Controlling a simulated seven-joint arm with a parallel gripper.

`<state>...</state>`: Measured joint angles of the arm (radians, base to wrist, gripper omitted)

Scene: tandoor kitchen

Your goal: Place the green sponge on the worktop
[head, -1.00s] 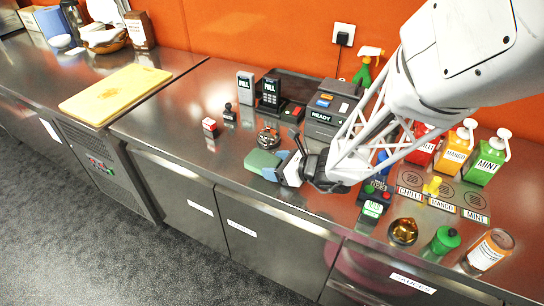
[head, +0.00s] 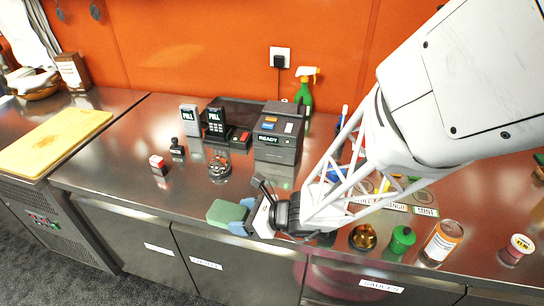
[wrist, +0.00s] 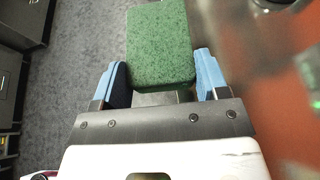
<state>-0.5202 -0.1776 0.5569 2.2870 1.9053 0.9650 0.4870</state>
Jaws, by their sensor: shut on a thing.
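The green sponge (head: 226,213) is a thick block held out at the end of my gripper (head: 243,212), near the worktop's front edge in the head view. In the wrist view the sponge (wrist: 160,45) sits between the blue fingertips of my gripper (wrist: 162,80), with grey floor to its left and reddish steel to its right. I cannot tell how high the sponge is above the worktop. The worktop (head: 130,170) is shiny steel running along the orange wall.
A round metal item (head: 219,168) and a red-and-white block (head: 158,164) stand behind and left of the sponge. A card terminal (head: 215,122) and a dark READY machine (head: 279,135) stand at the back. A brass bowl (head: 363,238), green bottle (head: 402,240) and labelled jar (head: 441,243) stand to the right. A cutting board (head: 55,142) lies at left.

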